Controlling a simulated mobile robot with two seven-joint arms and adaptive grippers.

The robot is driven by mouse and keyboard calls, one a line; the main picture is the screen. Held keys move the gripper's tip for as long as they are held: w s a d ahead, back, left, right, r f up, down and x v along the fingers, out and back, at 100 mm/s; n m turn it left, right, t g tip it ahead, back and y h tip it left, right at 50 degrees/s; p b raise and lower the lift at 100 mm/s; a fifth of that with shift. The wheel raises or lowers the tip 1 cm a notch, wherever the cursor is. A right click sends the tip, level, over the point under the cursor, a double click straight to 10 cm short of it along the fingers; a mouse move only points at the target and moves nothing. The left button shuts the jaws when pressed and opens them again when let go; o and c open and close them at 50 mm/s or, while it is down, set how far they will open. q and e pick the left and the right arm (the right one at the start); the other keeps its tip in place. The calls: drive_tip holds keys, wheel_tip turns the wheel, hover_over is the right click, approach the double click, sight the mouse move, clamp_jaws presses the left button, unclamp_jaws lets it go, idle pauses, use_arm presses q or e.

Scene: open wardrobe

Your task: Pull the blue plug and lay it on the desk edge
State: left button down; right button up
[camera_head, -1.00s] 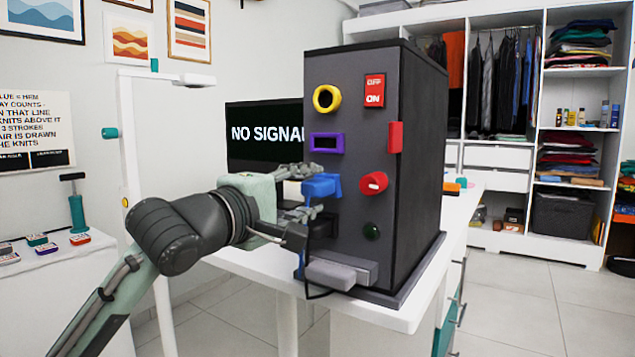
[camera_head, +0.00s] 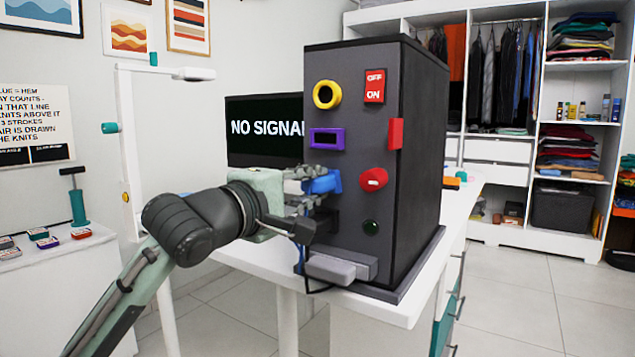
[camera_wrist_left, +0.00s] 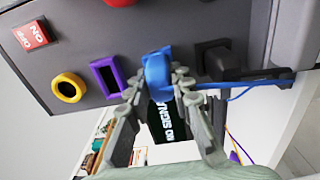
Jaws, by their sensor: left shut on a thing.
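The blue plug (camera_head: 322,183) is at the front face of the dark grey panel box (camera_head: 425,150), below the purple-rimmed slot. My left gripper (camera_head: 308,188) has its fingers shut around the blue plug from the left. In the left wrist view the blue plug (camera_wrist_left: 158,72) sits between the two fingertips (camera_wrist_left: 158,84), close against the panel; I cannot tell whether it is still seated. A blue cable (camera_wrist_left: 240,92) runs to the right there. The white desk (camera_head: 395,312) carries the box, and its front edge is bare at the lower right. My right gripper is not in view.
A black socket block (camera_wrist_left: 214,58) is beside the plug. A grey ledge (camera_head: 340,268) juts out low on the box. The panel also bears a yellow ring (camera_head: 326,95), a purple slot (camera_head: 327,138), and red switches (camera_head: 375,86). A monitor (camera_head: 262,130) stands behind.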

sight(309, 186)
use_arm(q)
drive_tip(key=c, duration=1.9)
unclamp_jaws()
clamp_jaws()
drive_tip(key=shift+s+a, duration=0.25)
drive_tip(key=shift+p+v, duration=0.7)
drive_tip(key=shift+v, duration=0.15)
drive_tip(key=shift+s, duration=0.15)
drive_tip(key=shift+v, duration=1.95)
